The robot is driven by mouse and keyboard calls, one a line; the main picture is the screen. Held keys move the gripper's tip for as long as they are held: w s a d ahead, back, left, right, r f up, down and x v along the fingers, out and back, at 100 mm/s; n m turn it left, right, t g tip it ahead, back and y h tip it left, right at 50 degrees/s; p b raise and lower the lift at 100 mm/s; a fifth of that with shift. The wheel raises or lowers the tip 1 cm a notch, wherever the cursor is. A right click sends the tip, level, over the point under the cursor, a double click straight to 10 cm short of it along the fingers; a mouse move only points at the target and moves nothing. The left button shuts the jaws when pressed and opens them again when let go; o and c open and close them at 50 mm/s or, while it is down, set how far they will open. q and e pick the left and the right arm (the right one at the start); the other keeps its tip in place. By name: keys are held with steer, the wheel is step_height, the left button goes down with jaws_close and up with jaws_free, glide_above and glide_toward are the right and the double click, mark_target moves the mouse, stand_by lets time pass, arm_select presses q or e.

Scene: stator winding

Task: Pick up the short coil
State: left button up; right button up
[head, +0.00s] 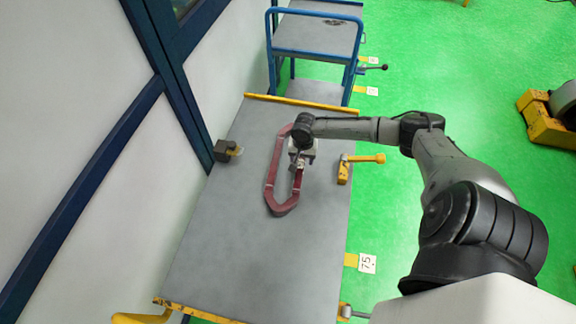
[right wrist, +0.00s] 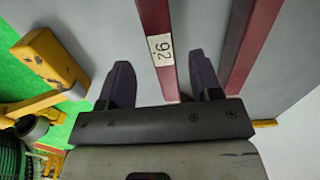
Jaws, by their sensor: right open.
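The coil (head: 270,180) is a dark red, long loop lying on the grey table (head: 240,250). My right gripper (head: 299,166) is over the coil's right long side and hides part of it. In the right wrist view, my right gripper (right wrist: 160,62) is open. The other red side (right wrist: 248,42) passes to the right of the fingers. I cannot tell how far the fingertips are above the table. My left gripper is not in view.
A yellow hammer-like tool (head: 344,170) lies right of the coil, near the table's edge. A small dark block (head: 224,150) sits at the left edge by the wall panel. A blue-framed cart (head: 318,35) stands beyond. The near part of the table is clear.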

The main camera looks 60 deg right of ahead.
mark_target(301, 164)
steer(key=shift+w+a+f+b, duration=0.1)
steer(key=shift+f+b, duration=0.5)
steer(key=shift+f, duration=2.05)
jaws_close()
steer(key=shift+r, duration=0.1)
